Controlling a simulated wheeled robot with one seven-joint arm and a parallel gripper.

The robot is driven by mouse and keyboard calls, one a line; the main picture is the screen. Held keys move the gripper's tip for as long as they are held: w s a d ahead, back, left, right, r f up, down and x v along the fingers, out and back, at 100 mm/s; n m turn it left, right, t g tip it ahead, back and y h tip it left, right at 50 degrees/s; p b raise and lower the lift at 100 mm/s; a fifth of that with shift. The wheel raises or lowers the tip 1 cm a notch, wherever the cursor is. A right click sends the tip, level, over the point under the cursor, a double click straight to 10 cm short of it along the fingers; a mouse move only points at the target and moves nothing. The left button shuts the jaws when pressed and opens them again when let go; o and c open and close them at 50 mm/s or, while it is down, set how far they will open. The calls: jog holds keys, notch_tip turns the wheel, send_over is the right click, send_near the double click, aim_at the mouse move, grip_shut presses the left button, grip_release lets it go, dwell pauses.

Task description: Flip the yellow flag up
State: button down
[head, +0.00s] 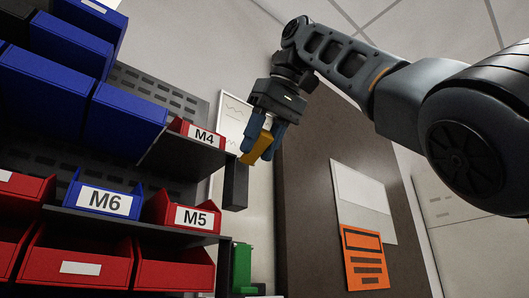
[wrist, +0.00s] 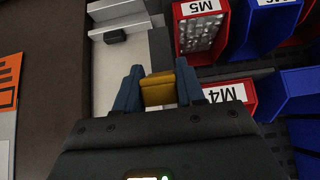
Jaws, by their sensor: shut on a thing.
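The yellow flag (head: 255,147) is a small flat yellow piece, tilted, beside the end of the upper shelf in the head view. My gripper (head: 262,144) has its blue fingers on either side of it and is shut on it. In the wrist view the yellow flag (wrist: 158,91) sits between the two blue fingers of my gripper (wrist: 158,77). The flag's lower end lies near a dark block (head: 235,186) at the shelf end. Whether it touches that block cannot be made out.
Red and blue bins labelled M4 (head: 204,138), M5 (head: 195,218) and M6 (head: 103,202) stand on shelves at left, close to my gripper. A green piece (head: 242,268) is below. A brown panel with an orange sheet (head: 365,258) is at right.

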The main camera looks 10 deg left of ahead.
jog(key=shift+a+r, duration=0.1)
jog(key=shift+r, duration=0.05)
dwell(0.4)
jog(key=c, duration=0.8)
grip_release()
jog(key=shift+h, duration=0.3)
jog(key=shift+o, duration=0.2)
